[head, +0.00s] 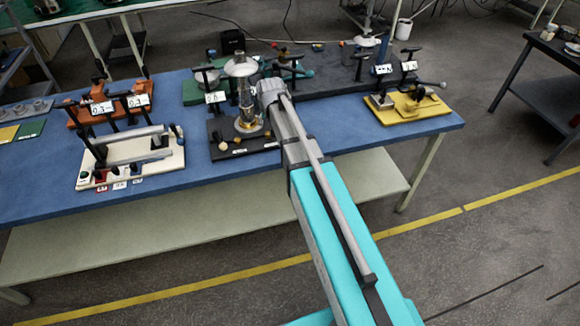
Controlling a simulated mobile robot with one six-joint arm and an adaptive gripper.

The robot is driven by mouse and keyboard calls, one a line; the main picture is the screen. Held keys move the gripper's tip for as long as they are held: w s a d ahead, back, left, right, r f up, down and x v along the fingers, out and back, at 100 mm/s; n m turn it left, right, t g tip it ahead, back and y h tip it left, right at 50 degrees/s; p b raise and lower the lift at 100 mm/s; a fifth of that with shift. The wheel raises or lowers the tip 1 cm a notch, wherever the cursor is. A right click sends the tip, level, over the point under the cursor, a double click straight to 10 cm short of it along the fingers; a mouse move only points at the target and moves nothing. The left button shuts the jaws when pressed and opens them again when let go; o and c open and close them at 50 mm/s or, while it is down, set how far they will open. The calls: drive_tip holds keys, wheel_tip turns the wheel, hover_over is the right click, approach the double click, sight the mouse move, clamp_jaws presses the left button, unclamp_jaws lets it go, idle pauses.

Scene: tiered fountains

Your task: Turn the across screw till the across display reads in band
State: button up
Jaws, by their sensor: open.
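A tiered fountain (241,66) with a pale upper dish and a metal column stands on a dark base (222,156) at the middle of the bench. Small cream and orange knobs show at the base's front. My gripper (266,95) is at the end of my arm, right beside the column; its fingers are too small and overlapped to make out, and no held object shows. A white display (215,97) stands left of the fountain and seems to read 0.0. I cannot tell which knob is the across screw or which display is the across one.
An orange fixture (86,118) with two displays and a cream fixture (165,165) with upright black handles stand left. A yellow fixture (432,110) stands right, with two displays behind it. Bare blue bench (335,127) lies right of my arm.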

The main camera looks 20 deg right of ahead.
drive_tip(key=s+g+p, duration=0.1)
drive_tip(key=s+g, duration=0.3)
drive_tip(key=s, duration=2.1)
drive_tip(key=shift+d+r+g, duration=0.15)
drive_tip(key=shift+d+g, duration=0.05)
drive_tip(key=shift+g, duration=0.1)
